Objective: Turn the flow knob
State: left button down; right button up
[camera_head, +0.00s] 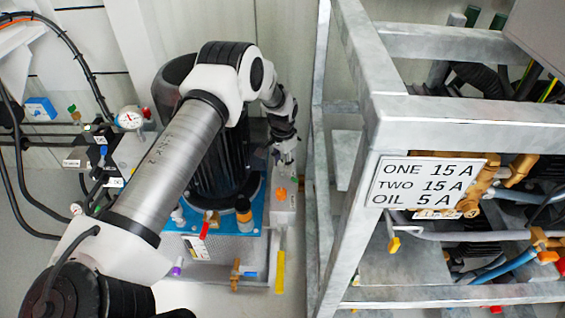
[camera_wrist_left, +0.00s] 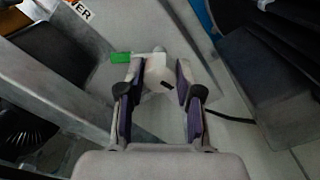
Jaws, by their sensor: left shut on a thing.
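The flow knob (camera_wrist_left: 157,72) appears to be the pale, rounded piece with a black mark, between the fingers of my left gripper (camera_wrist_left: 158,92) in the left wrist view. The fingers have dark purple pads and are shut on it; the left finger is close beside it, and contact on the right side is hard to see. A small lever with a green end (camera_wrist_left: 121,58) sticks out to the left, just beyond the knob. In the head view my left gripper (camera_head: 287,155) is above the grey block beside the black motor; the knob is too small to tell there. My right gripper is not in view.
A grey metal frame (camera_head: 345,190) with a lettered sign (camera_head: 428,182) stands close on the right of my left gripper. The black motor (camera_head: 215,165) is on its left. An orange knob (camera_head: 281,194) and a yellow handle (camera_head: 280,272) are in front.

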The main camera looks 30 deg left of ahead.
aim_at(282, 163)
pick_arm(q)
jog(key=shift+m, duration=0.9)
jog(key=c, duration=0.8)
grip_release()
jog(key=shift+f, duration=0.1)
jog(key=shift+o, duration=0.2)
notch_tip(282, 163, up, 12)
